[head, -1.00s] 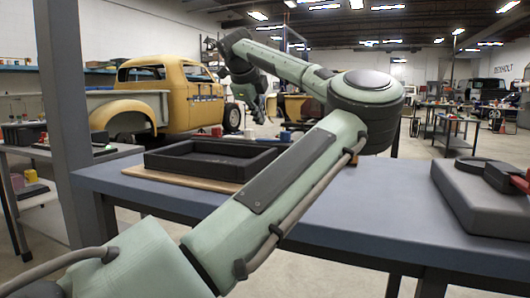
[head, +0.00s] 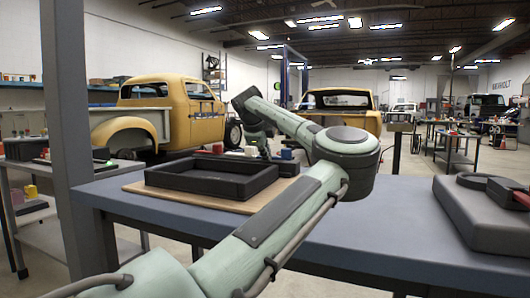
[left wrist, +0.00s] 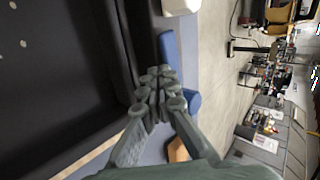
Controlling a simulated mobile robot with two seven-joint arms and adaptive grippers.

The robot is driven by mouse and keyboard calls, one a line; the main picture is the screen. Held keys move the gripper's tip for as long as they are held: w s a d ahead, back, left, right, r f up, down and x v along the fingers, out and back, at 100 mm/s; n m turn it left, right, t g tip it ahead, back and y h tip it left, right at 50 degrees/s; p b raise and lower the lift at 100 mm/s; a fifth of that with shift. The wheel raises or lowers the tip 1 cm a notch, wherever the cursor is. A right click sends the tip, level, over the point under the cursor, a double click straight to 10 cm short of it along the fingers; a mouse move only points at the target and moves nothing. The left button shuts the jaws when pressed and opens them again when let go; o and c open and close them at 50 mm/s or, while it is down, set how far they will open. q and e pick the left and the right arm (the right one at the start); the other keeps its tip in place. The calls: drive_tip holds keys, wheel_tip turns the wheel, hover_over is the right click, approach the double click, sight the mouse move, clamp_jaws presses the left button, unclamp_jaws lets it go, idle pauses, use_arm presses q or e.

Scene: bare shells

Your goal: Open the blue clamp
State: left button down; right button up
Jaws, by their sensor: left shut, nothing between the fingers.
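The blue clamp shows as a small blue patch (head: 287,153) behind the black tray in the head view. In the left wrist view a blue bar (left wrist: 168,48) and a second blue part (left wrist: 193,100) lie close around my fingertips; I take them for the clamp. The fingers cover the part between, so I cannot tell whether they touch it. My left gripper (left wrist: 155,78) is shut and empty, reaching down at the tray's far side; in the head view it is small and partly hidden (head: 263,150). My right gripper is not in view.
The black tray (head: 172,178) sits on a wooden board (head: 140,190) on the blue-grey table (head: 360,220). A white item (head: 250,151) and a red one (head: 218,148) stand behind it. A grey block (head: 470,215) bearing a dark ring is at the right.

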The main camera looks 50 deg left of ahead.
use_arm(q)
drive_tip(key=shift+a, duration=0.1)
drive_tip(key=shift+w+a+m+h, duration=0.3)
drive_tip(key=shift+w+a+m, duration=0.05)
drive_tip(key=shift+a+m, duration=0.15)
drive_tip(key=shift+w+a+r, duration=0.1)
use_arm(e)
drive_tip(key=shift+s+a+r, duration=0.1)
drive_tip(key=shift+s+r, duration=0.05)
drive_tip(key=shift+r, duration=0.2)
use_arm(q)
drive_tip(key=shift+r, duration=0.1)
